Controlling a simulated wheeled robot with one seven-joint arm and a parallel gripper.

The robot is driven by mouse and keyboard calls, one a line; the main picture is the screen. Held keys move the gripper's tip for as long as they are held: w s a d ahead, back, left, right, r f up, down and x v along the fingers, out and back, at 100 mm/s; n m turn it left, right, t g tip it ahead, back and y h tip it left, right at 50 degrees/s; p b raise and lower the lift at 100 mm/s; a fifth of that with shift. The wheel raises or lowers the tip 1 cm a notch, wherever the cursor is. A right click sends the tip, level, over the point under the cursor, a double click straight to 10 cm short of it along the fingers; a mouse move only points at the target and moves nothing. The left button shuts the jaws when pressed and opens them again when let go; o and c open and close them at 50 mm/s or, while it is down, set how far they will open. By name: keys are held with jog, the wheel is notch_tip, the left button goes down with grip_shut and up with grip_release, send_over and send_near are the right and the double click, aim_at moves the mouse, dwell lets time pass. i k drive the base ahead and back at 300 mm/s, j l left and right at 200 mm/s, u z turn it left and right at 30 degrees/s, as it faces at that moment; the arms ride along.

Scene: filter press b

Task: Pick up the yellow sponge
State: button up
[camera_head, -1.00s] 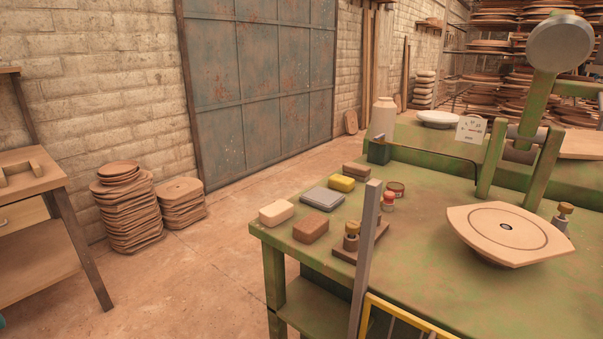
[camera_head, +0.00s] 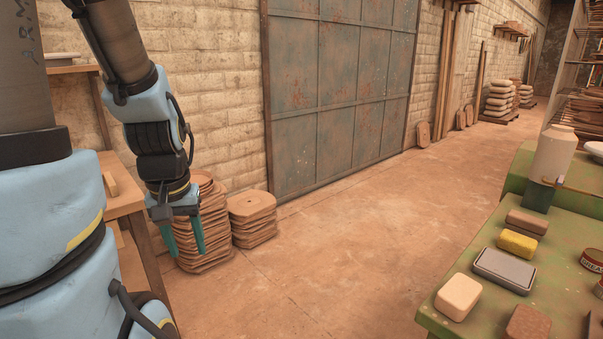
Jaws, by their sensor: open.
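The yellow sponge (camera_head: 516,243) lies on the green table (camera_head: 436,318) at the right of the view. It sits between a brown block behind it and a grey flat box in front of it. My gripper (camera_head: 187,250) hangs at the left with its teal fingers pointing down and spread apart. It is open and empty, in front of the stacked round slabs and far to the left of the sponge.
Near the sponge are a brown block (camera_head: 527,221), a grey box (camera_head: 504,270), a cream block (camera_head: 458,297), a reddish block (camera_head: 527,324) and a pale bottle (camera_head: 551,160). Stacked slabs (camera_head: 253,219) stand by the wall. The floor between is clear.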

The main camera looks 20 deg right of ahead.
aim_at(521, 246)
jog(key=i+l+z, duration=0.15)
jog(key=i+z, duration=0.6)
jog(key=i+j+z, duration=0.1)
jog(key=i+z, duration=0.25)
jog(key=i, duration=0.2)
jog(key=i+z, duration=0.15)
jog(key=i, duration=0.8)
jog(key=i+j+z, duration=0.2)
jog(key=i, duration=0.7)
